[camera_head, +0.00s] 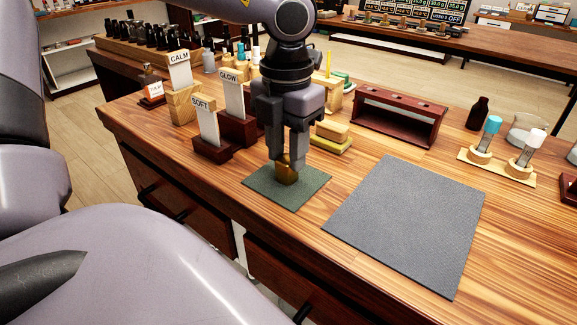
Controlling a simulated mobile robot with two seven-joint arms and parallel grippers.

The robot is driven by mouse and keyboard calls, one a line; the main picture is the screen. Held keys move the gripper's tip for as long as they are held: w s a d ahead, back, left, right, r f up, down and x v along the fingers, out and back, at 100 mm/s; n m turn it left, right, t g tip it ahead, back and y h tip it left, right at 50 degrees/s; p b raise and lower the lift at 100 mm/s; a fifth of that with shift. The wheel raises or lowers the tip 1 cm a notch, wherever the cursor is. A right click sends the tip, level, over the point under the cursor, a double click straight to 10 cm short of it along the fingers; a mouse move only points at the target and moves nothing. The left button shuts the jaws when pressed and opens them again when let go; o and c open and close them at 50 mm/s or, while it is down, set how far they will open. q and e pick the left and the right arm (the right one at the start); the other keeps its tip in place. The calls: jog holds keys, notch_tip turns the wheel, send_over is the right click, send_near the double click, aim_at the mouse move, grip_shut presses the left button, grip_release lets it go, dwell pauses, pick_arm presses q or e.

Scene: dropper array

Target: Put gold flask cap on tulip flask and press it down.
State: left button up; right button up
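A gold flask cap (286,175) is on or just above the dark green mat (312,186) near the table's front edge. My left gripper (287,155) points straight down over it, its fingertips at the cap's upper part. I cannot tell whether the fingers clamp the cap. A small clear bottle (152,86) with a white label stands at the left of the table; its label is too small to read, so I cannot confirm it is the tulip flask. My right gripper is not in view.
Sign stands marked SOFT (206,127), GLOW (233,97) and CALM (180,75) stand left of the gripper. A yellow sponge-like block (332,131) and a dark red rack (399,118) lie behind. A large grey mat (407,221) at right is empty.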

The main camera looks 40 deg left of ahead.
aim_at(287, 158)
pick_arm(q)
jog(key=shift+c, duration=0.5)
jog(key=shift+r+p, duration=0.55)
jog(key=shift+r, duration=0.3)
jog(key=shift+r+p, duration=1)
jog(key=shift+r, duration=0.7)
jog(key=shift+f, duration=0.1)
